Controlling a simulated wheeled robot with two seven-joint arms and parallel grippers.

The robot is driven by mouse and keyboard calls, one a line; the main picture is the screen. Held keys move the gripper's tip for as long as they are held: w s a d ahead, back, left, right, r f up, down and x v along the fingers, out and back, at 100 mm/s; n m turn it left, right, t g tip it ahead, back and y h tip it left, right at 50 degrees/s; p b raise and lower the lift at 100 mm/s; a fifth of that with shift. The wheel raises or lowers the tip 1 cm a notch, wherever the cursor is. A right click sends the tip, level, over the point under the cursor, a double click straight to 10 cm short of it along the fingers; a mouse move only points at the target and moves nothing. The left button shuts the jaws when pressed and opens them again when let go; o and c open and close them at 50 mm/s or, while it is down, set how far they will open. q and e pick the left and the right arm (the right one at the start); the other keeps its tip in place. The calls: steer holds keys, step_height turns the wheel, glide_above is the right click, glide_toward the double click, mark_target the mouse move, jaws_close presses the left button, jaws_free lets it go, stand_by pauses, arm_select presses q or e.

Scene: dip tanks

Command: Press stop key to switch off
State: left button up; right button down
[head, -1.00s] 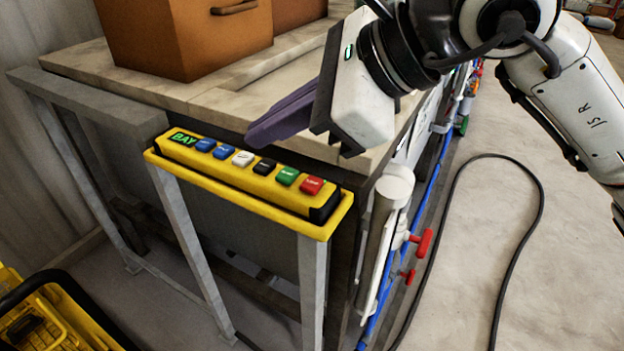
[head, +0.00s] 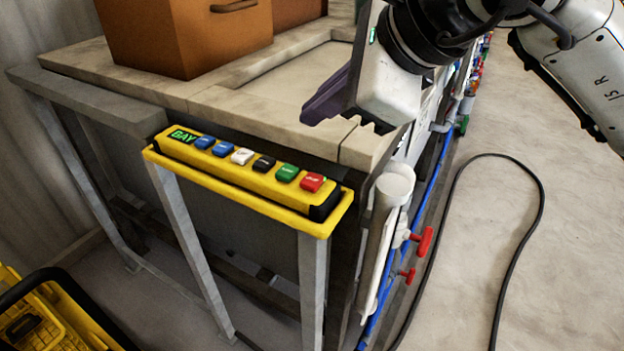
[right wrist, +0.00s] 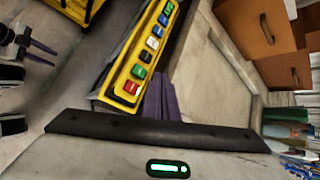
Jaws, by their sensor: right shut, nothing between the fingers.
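The yellow control box (head: 240,200) carries a row of keys and a green BAY display. The red key (head: 312,182) is at its right end, beside a green key (head: 287,173); their lettering is too small to read surely. My right gripper (head: 306,116) is shut and empty, its purple fingers above and behind the red key, apart from it in the head view. In the right wrist view the red key (right wrist: 131,88) shows just left of the purple fingers (right wrist: 158,84). A dark gripper with purplish fingers (right wrist: 44,50), seemingly my left one, shows small at the left edge there.
The box sits in a yellow tray on grey metal legs, in front of a stone-topped tank (head: 230,100). A brown box (head: 185,35) stands on top. A white pipe with red valves (head: 424,242) is at the right. A black cable lies on the floor.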

steer(key=b, duration=0.4)
glide_above(319, 184)
step_height(319, 184, down, 7)
steer(key=shift+r, duration=0.2)
steer(key=shift+f, duration=0.35)
steer(key=shift+a+f+b, duration=0.1)
steer(key=shift+f+b, duration=0.05)
steer(key=shift+b, duration=0.2)
stand_by(0.8)
steer(key=shift+f+b, duration=0.4)
steer(key=shift+b, duration=0.25)
